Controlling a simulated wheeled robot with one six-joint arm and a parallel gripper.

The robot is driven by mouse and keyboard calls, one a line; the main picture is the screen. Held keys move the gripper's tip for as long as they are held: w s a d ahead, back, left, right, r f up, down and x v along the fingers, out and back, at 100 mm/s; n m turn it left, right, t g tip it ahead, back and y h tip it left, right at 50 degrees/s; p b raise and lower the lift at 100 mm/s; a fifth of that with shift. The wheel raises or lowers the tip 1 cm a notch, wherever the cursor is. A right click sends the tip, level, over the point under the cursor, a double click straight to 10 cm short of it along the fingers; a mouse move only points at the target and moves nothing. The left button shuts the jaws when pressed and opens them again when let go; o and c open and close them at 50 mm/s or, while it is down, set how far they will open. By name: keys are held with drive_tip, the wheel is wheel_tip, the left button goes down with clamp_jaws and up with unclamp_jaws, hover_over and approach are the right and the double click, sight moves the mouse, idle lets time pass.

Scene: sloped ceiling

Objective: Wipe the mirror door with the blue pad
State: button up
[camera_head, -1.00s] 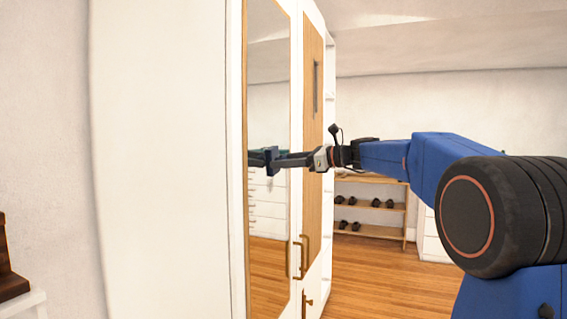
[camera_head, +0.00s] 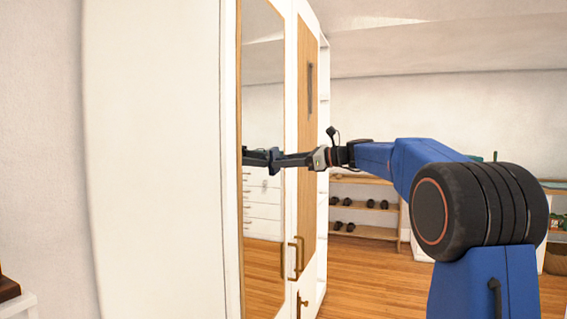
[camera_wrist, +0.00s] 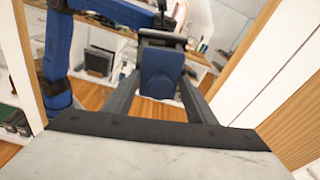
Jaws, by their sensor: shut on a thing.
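The mirror door (camera_head: 262,215) is a tall mirror in a wooden frame on the white wardrobe, left of centre in the head view. My gripper (camera_head: 279,159) reaches leftward to the mirror at about mid-height. It is shut on the blue pad (camera_wrist: 162,72), which sits between the fingertips in the wrist view. The pad (camera_head: 273,161) is small and dark blue in the head view, right up by the glass. Its reflection is close beside it. I cannot tell whether pad and glass touch. In the wrist view the mirror fills the space between two wooden frame strips.
A second wooden door panel (camera_head: 308,130) with a dark handle is right of the mirror. Brass handles (camera_head: 297,255) stick out lower down. A shoe shelf (camera_head: 365,210) stands behind my arm. Wooden floor (camera_head: 350,275) is open to the right of the wardrobe.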

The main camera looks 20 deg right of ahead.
drive_tip(key=shift+w+d, duration=0.5)
drive_tip(key=shift+w, duration=0.15)
drive_tip(key=shift+f+v, duration=0.2)
drive_tip(key=shift+v, duration=1.3)
drive_tip(key=shift+f+v, duration=0.15)
drive_tip(key=shift+v, duration=1.35)
drive_tip(key=shift+d, duration=0.1)
drive_tip(key=shift+v, duration=1.45)
drive_tip(key=shift+f, duration=0.2)
